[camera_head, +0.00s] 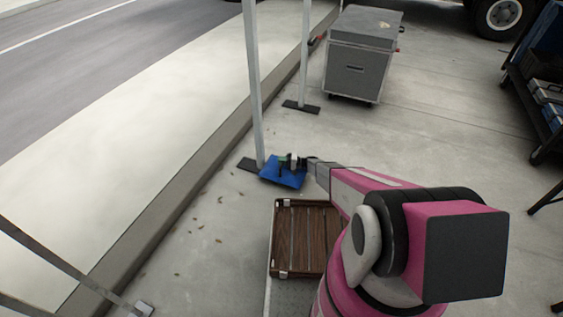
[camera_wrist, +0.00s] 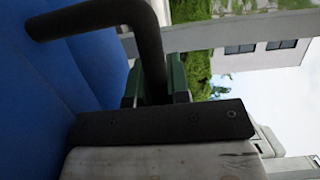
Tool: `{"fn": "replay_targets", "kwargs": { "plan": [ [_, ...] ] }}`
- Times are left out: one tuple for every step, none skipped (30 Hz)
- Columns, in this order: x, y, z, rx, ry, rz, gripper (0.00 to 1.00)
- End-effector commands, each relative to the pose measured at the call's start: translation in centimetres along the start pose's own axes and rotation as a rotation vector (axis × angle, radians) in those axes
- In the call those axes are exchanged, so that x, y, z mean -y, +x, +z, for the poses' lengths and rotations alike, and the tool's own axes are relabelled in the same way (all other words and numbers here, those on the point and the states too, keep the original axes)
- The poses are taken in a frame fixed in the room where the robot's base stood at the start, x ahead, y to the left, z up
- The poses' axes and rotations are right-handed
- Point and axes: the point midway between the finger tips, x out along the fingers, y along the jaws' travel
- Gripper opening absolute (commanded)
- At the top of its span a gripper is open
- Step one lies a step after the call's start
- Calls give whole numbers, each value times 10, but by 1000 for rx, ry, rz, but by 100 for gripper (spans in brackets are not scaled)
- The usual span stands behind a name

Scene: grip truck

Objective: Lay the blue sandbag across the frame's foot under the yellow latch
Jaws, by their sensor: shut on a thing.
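The blue sandbag (camera_head: 284,180) is low beside the near grey post (camera_head: 254,90), over the right side of that post's dark foot (camera_head: 247,164). I cannot tell whether the bag rests on the foot or hangs just above it. My gripper (camera_head: 292,161) is above the bag. In the wrist view the bag (camera_wrist: 60,70) fills the left side, and its black handle (camera_wrist: 145,25) runs between my green fingertips (camera_wrist: 157,85), which are shut on it. No yellow latch can be made out.
A second post stands on a dark foot (camera_head: 301,106) farther back, with a grey wheeled case (camera_head: 361,60) to its right. A wooden-slatted deck (camera_head: 307,238) lies in front, below my arm. The kerb (camera_head: 185,165) runs left of the posts. A dark rack (camera_head: 535,90) stands right.

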Motion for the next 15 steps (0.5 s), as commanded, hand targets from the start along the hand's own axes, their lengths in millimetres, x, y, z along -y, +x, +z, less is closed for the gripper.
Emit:
{"fn": "replay_targets", "kwargs": {
  "plan": [
    [2, 0, 0, 0, -1, -7, 0],
    [2, 0, 0, 0, -1, -7, 0],
    [1, 0, 0, 0, -1, -7, 0],
    [1, 0, 0, 0, -1, -7, 0],
    [0, 0, 0, 0, -1, -7, 0],
    [-1, 0, 0, 0, -1, -7, 0],
    [-1, 0, 0, 0, -1, -7, 0],
    [-2, 0, 0, 0, -1, -7, 0],
    [-3, 0, 0, 0, -1, -7, 0],
    [-3, 0, 0, 0, -1, -7, 0],
    [-4, 0, 0, 0, -1, -7, 0],
    [-4, 0, 0, 0, -1, -7, 0],
    [-5, 0, 0, 0, -1, -7, 0],
    [-6, 0, 0, 0, -1, -7, 0],
    [-6, 0, 0, 0, -1, -7, 0]
  ]
}}
